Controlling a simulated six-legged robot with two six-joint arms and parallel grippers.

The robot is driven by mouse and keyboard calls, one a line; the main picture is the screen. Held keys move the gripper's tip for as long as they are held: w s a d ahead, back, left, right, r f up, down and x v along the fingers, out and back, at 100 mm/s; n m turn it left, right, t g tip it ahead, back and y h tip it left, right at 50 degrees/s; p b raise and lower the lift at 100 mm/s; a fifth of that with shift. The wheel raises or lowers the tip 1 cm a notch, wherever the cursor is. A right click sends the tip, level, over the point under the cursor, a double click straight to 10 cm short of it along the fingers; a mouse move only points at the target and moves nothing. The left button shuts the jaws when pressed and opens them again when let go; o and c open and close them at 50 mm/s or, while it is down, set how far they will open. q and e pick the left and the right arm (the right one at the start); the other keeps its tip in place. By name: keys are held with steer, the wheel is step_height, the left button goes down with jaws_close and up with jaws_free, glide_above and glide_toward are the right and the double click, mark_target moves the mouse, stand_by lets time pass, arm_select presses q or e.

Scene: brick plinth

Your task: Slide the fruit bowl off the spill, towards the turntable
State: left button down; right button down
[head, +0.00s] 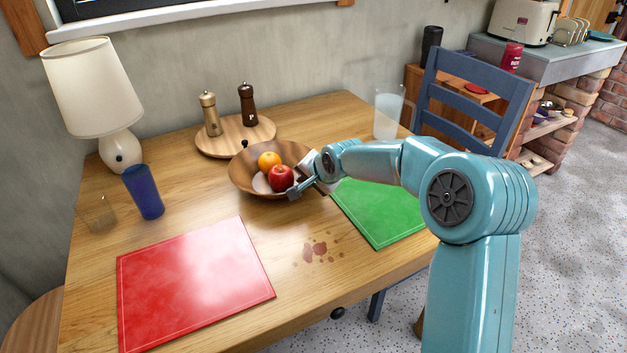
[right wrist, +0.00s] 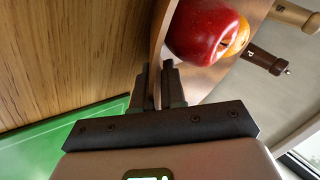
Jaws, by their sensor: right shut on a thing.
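The brown wooden fruit bowl (head: 243,182) stands on the table just in front of the round wooden turntable (head: 232,147); I cannot tell whether they touch. A red apple (head: 281,178) and an orange (head: 269,160) lie in it. My right gripper (head: 296,190) is at the bowl's right rim. In the right wrist view its fingers (right wrist: 158,88) are shut on the bowl's wall (right wrist: 159,38), beside the apple (right wrist: 203,32). My left gripper is not in view.
Two mills (head: 211,114) (head: 248,104) stand on the turntable. A red mat (head: 195,283) lies front left and a green mat (head: 380,212) right. A blue cup (head: 143,192), a clear glass (head: 100,213) and a lamp (head: 120,150) stand left; a frosted glass (head: 388,115) stands back right.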

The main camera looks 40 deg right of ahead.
steer(key=shift+a, duration=0.1)
steer(key=c, duration=1.3)
jaws_free()
steer(key=shift+s+d, duration=0.1)
steer(key=shift+d, duration=0.1)
steer(key=shift+o, duration=0.9)
steer(key=shift+s+d, duration=0.1)
steer(key=shift+s, duration=0.05)
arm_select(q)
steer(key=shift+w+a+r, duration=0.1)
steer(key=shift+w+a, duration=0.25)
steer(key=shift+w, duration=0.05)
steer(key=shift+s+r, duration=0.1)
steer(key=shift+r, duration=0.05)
arm_select(e)
steer(key=shift+r, duration=0.15)
